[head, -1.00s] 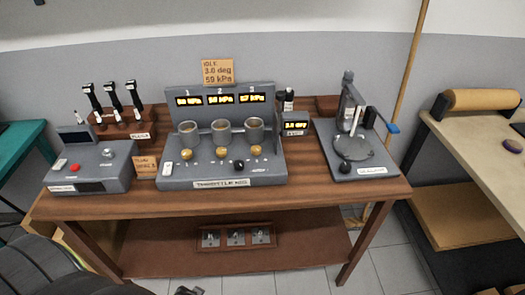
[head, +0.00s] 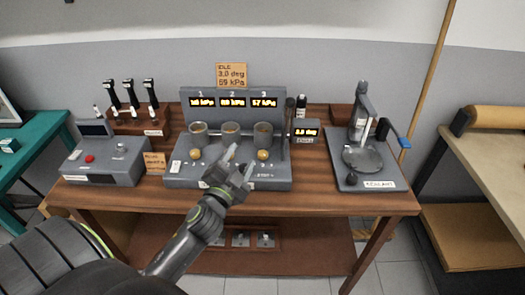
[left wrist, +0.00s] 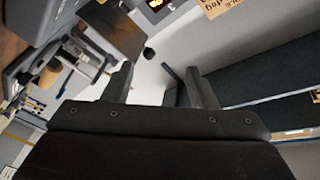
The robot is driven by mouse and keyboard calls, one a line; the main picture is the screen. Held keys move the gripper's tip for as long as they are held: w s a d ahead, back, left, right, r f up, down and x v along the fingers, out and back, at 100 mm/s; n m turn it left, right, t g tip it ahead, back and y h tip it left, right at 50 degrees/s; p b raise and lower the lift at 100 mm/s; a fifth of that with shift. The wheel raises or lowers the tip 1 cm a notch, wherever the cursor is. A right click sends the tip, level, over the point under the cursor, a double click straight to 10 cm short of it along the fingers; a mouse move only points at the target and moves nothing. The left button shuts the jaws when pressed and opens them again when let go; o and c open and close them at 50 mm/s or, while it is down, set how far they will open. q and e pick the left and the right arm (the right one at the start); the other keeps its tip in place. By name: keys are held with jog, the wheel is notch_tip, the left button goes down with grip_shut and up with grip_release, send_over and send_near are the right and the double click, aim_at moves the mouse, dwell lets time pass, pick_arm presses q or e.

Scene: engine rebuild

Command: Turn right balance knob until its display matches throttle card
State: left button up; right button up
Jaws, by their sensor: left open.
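The throttle rig (head: 215,180) stands in the middle of the bench, with lit displays 1, 2 and 3. The right display (head: 264,102) seems to read 57 kPa; the other two are less legible. The throttle card (head: 231,75) above says idle, 3.0 deg, 59 kPa. The right gold knob (head: 263,155) is visible below the right cup, and the left gold knob (head: 195,154) too; my left gripper hides the middle one. My left gripper (head: 241,160) is open and empty in front of the rig's middle, apart from the right knob. In the left wrist view its fingers (left wrist: 160,85) are spread.
A dark upright stick (head: 289,115) stands at the rig's right side. A small display (head: 306,132) seems to read 3.0 deg. A grey stand (head: 368,178) is on the right, a grey box with a red button (head: 100,165) on the left.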

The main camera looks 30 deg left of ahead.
pick_arm(q)
jog(key=w+d+r+m+t+h, duration=0.2)
jog(key=w+d+r+m+h, duration=0.2)
jog(key=d+r+m+h, duration=0.95)
jog(key=d+f+m+g+h, duration=0.2)
jog(key=m+g+h, duration=0.4)
jog(key=m, duration=0.4)
jog(key=m+g+y+b, duration=0.6)
jog(key=g+y, duration=0.4)
jog(key=y, duration=0.6)
send_over(262, 154)
jog(key=s, duration=0.5)
notch_tip(262, 154, down, 9)
jog(key=n, duration=0.1)
jog(key=x, duration=0.7)
jog(key=p+x, duration=0.1)
jog(key=x, duration=0.3)
jog(key=shift+w+d+r, duration=0.1)
jog(key=shift+w+d, duration=0.1)
jog(key=shift+d, duration=0.2)
pick_arm(e)
jog(key=f, duration=0.5)
jog(key=shift+w+d, duration=0.3)
jog(key=shift+d, duration=0.1)
